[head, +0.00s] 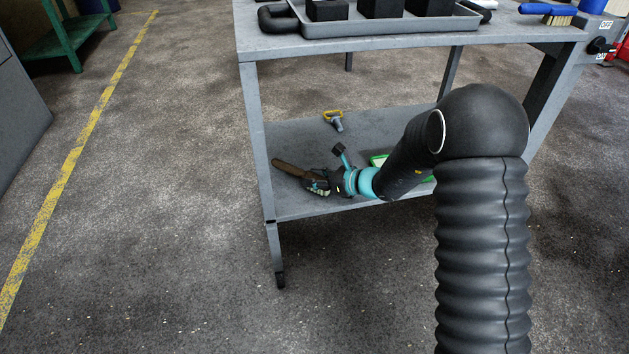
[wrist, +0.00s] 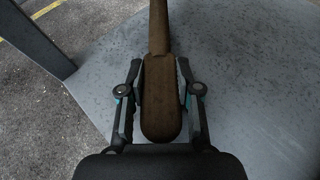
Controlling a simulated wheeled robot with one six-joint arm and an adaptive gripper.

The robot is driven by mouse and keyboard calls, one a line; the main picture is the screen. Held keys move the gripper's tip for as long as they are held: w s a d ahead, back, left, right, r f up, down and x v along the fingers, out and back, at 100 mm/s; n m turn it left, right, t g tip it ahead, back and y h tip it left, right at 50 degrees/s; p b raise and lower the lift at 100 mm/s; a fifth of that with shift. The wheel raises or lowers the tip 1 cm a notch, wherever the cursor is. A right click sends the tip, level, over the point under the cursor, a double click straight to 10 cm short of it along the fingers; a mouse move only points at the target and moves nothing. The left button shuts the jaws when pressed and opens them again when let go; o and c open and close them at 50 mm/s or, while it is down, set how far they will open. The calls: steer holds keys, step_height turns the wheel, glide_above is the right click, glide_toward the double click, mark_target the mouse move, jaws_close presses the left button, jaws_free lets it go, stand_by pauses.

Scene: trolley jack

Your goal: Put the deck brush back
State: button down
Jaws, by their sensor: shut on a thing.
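The deck brush appears to be the brown wooden piece (head: 290,169) with a narrow handle and a wider rounded end. It is at the left end of the trolley's lower shelf (head: 288,132). My gripper (head: 318,185) is shut on it there. In the wrist view, the two fingers (wrist: 159,82) press on both sides of the brown wood (wrist: 160,112), and its handle runs away to the top edge. Its underside and any bristles are not clearly seen. I cannot tell whether it touches the shelf.
A yellow-handled tool (head: 334,118) and a partly hidden green-edged item (head: 378,160) are on the lower shelf. A grey tray (head: 390,27) with black blocks and a blue brush (head: 545,10) are on the top. A trolley leg (head: 258,130) stands close to my gripper.

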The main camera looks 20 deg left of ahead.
steer(key=shift+f, duration=0.25)
steer(key=shift+f, duration=0.2)
steer(key=c, duration=0.8)
jaws_free()
steer(key=shift+r, duration=0.1)
